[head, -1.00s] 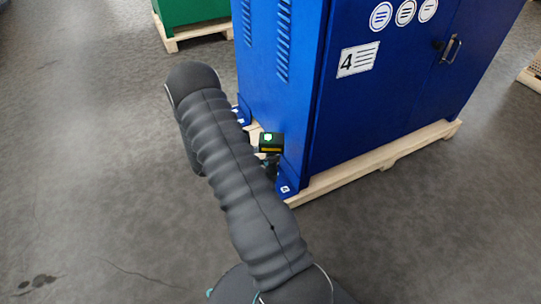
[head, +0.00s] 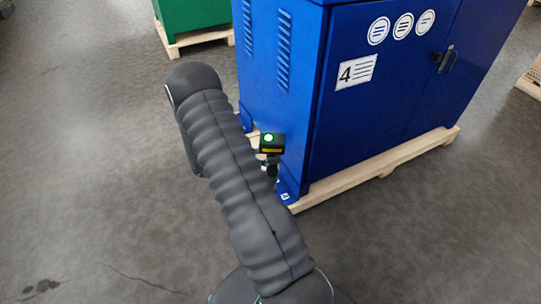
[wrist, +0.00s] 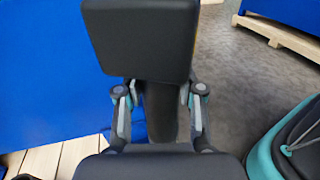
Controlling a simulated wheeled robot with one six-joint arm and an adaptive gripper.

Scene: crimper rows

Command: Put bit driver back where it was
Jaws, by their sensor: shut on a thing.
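The bit driver (head: 271,144) is a dark tool with a black block at its top end. The block carries a lit green spot and a yellow stripe. In the wrist view the bit driver's black block (wrist: 140,40) fills the upper middle, with a dark grip (wrist: 160,108) below it. My gripper (wrist: 160,98) is shut on this grip, one finger on each side. In the head view the tool is held beside the near corner of the blue cabinet, and my arm hides most of the gripper. The tool's far end is hidden. No empty place for it is visible.
The blue cabinet (head: 300,60), labelled 4, stands on a pale wooden pallet (head: 385,165) close to my arm. A green cabinet (head: 192,12) on a pallet is at the back. Another pallet edge (head: 532,84) shows at far right. Grey floor at left is clear.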

